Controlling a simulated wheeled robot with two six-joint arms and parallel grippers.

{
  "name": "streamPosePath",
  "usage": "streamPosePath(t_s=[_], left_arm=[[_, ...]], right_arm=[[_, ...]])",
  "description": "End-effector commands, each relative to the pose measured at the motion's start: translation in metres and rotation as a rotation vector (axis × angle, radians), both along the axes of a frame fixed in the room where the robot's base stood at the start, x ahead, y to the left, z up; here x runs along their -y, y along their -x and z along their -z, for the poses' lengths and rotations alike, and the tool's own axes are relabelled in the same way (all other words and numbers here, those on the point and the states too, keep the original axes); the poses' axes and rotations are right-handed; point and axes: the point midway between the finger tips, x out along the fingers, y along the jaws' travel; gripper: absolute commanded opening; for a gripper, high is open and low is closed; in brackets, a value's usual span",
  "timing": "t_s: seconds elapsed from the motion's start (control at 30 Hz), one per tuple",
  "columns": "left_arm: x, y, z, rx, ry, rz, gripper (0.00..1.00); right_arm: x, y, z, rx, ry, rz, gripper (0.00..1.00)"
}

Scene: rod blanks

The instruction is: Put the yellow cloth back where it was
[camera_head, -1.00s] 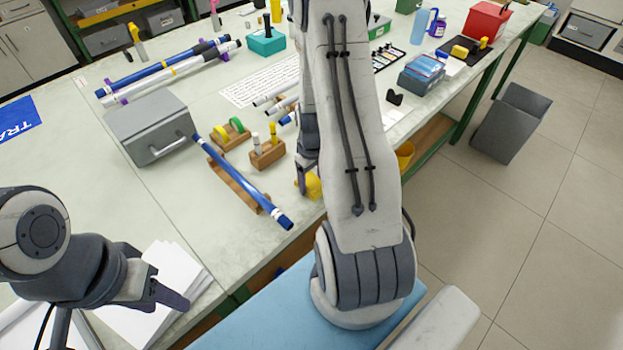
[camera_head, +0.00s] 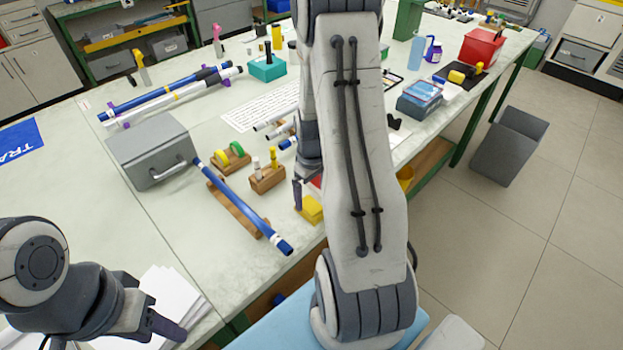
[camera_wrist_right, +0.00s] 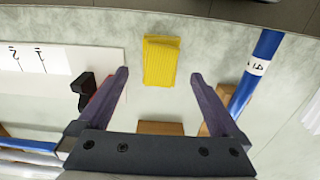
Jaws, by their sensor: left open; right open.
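The yellow cloth (camera_head: 312,210) lies as a flat, squarish folded pad on the table near its front edge, partly covered by my right arm in the head view. In the right wrist view the yellow cloth (camera_wrist_right: 161,60) lies whole and uncovered, just beyond the fingertips. My right gripper (camera_wrist_right: 160,76) is open with nothing between its fingers. In the head view my right gripper (camera_head: 299,194) is beside the cloth, partly hidden by its arm. My left gripper (camera_head: 165,325) is open and empty over white papers at the lower left.
A blue rod (camera_head: 245,208) lies on a wooden rest left of the cloth. Wooden holders (camera_head: 267,178), a grey box (camera_head: 152,152) and a teal box (camera_head: 267,68) stand further back. A grey bin (camera_head: 508,145) stands on the floor at right.

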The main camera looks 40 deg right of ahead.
Motion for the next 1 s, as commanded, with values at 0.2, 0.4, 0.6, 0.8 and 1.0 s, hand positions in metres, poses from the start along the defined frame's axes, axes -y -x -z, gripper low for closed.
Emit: streamPosePath(t_s=[0.2, 0.4, 0.6, 0.8, 1.0], left_arm=[[0.000, 0.000, 0.003, 0.000, 0.000, 0.000, 0.50], [0.000, 0.000, 0.003, 0.000, 0.000, 0.000, 0.50], [0.000, 0.000, 0.003, 0.000, 0.000, 0.000, 0.50], [0.000, 0.000, 0.003, 0.000, 0.000, 0.000, 0.50], [0.000, 0.000, 0.003, 0.000, 0.000, 0.000, 0.50]], right_arm=[[0.000, 0.000, -0.046, 0.003, 0.002, 0.000, 1.00], [0.000, 0.000, -0.067, 0.000, 0.000, 0.000, 1.00], [-0.001, 0.001, -0.071, -0.002, -0.001, 0.000, 1.00], [-0.048, -0.009, -0.089, 0.011, -0.001, -0.067, 1.00], [-0.171, 0.009, -0.130, 0.029, -0.020, -0.237, 1.00]])
